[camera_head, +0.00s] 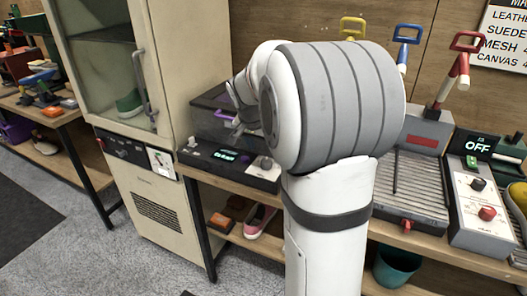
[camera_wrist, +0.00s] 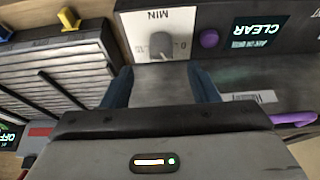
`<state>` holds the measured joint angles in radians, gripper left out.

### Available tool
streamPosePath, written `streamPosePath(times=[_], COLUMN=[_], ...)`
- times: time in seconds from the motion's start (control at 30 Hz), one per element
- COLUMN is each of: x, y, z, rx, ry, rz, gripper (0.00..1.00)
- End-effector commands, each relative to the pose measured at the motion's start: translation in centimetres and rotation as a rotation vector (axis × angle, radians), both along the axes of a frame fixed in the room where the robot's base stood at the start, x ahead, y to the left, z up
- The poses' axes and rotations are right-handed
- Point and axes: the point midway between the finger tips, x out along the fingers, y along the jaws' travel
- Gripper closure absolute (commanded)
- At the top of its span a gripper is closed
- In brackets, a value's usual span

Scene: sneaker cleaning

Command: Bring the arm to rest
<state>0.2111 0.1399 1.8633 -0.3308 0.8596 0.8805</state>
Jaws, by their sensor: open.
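My gripper (camera_wrist: 160,78) is open in the wrist view. Its two dark blue fingers are apart, and I see nothing held between them. Beyond the fingertips is a control panel with a grey dial (camera_wrist: 161,45) marked MIN, a purple button (camera_wrist: 209,39) and a display (camera_wrist: 262,33) reading CLEAR. In the head view my white and grey arm stands large in the middle, bent over toward the bench. It hides much of the bench behind it and most of my gripper.
A machine with a transparent lid (camera_head: 212,97) stands left of my arm, beside a beige cabinet (camera_head: 150,185). At right are a ribbed tray (camera_head: 414,190) and a control box (camera_head: 483,211) reading OFF. A pink shoe (camera_head: 260,220) lies on the shelf below, and a teal bin (camera_head: 396,266) is underneath.

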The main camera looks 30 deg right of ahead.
Motion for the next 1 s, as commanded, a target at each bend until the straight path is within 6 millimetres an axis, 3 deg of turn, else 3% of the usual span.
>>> streamPosePath(times=[0.5,0.6,0.67,0.77,1.0], x=[-0.1,-1.0,-2.3,-5.7,-16.3], y=[0.1,0.9,2.0,4.8,11.7], z=[0.2,0.8,1.5,2.9,4.2], rx=[0.0,0.003,0.008,0.021,0.055], ry=[0.001,0.01,0.021,0.052,0.126], rz=[0.002,0.035,0.084,0.212,0.609], gripper=[0.46,0.46,0.46,0.46,0.46])
